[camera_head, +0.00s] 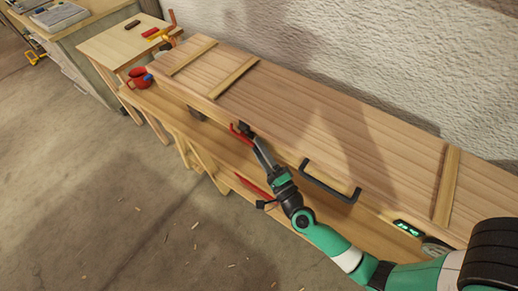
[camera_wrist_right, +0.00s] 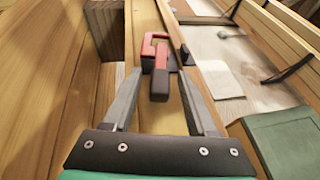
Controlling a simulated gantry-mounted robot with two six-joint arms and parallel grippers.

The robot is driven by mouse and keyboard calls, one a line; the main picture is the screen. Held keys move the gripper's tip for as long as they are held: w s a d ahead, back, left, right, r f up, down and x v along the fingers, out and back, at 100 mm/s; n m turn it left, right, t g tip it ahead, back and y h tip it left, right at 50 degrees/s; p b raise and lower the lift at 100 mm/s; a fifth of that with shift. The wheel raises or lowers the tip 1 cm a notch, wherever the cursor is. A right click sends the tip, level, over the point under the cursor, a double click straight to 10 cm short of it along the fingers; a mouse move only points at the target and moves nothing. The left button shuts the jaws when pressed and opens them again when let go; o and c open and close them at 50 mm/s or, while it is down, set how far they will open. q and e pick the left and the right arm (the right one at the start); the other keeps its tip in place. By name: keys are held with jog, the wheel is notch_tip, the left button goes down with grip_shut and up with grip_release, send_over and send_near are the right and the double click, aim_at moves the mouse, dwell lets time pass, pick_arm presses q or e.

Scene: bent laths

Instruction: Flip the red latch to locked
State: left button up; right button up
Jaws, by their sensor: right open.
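The red latch (camera_head: 236,129) sits at the front edge of a long wooden lid (camera_head: 300,120). In the right wrist view the latch (camera_wrist_right: 155,48) is a red bracket-like piece with a dark block with a red edge (camera_wrist_right: 160,86) on its near side. My right gripper (camera_head: 250,138) reaches the latch from the front. In the right wrist view its two fingers (camera_wrist_right: 160,76) stand apart on either side of the dark block, with visible gaps. Whether a finger touches it I cannot tell. My left gripper is not in view.
A black handle (camera_head: 330,182) sticks out from the lid's front edge, right of my right gripper. A small green-lit display (camera_head: 408,228) lies farther right. A red mug-like object (camera_head: 138,78) stands at the bench's left end. Wood shavings lie on the open floor (camera_head: 110,220).

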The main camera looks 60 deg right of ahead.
jog(key=shift+w, duration=0.1)
grip_shut()
dwell(1.4)
